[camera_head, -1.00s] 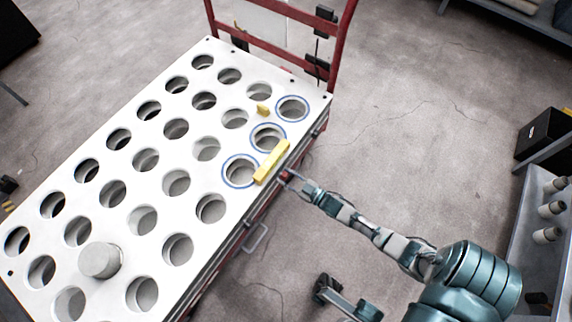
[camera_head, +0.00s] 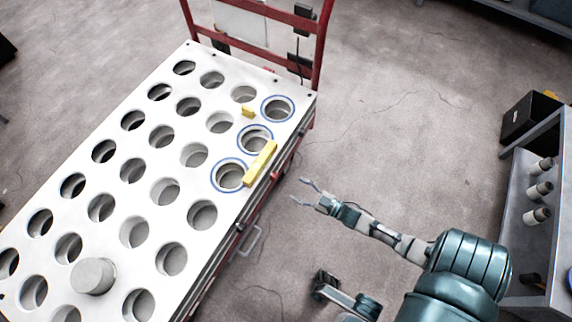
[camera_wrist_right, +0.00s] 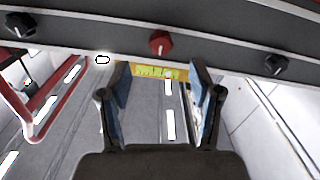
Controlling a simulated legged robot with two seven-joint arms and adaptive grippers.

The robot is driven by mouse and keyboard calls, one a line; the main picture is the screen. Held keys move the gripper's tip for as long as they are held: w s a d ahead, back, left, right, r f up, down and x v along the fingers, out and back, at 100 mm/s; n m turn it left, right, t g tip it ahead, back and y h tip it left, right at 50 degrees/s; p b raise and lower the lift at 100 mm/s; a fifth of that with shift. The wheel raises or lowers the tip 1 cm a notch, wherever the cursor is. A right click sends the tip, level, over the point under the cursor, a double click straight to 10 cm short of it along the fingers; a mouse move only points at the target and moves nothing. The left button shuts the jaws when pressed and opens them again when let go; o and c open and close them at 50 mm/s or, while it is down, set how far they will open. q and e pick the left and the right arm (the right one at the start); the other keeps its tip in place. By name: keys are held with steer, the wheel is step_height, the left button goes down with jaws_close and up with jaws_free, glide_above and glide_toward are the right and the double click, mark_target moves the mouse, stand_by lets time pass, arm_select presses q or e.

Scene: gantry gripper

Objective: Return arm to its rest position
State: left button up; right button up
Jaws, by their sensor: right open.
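My right gripper (camera_head: 302,193) is open and empty in the head view. It hangs over the floor, just right of the white cart's edge, apart from it. In the right wrist view its two fingers (camera_wrist_right: 160,90) stand wide apart with nothing between them. My right arm reaches in from the lower right.
The white cart top (camera_head: 150,205) has many round holes, three ringed in blue. A yellow bar (camera_head: 260,163), a small yellow piece (camera_head: 247,111) and a grey cylinder (camera_head: 93,276) are on it. A grey shelf (camera_head: 541,200) with white cylinders stands right. Floor between is clear.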

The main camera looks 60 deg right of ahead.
steer(key=shift+s, duration=1.15)
steer(key=shift+d, duration=0.1)
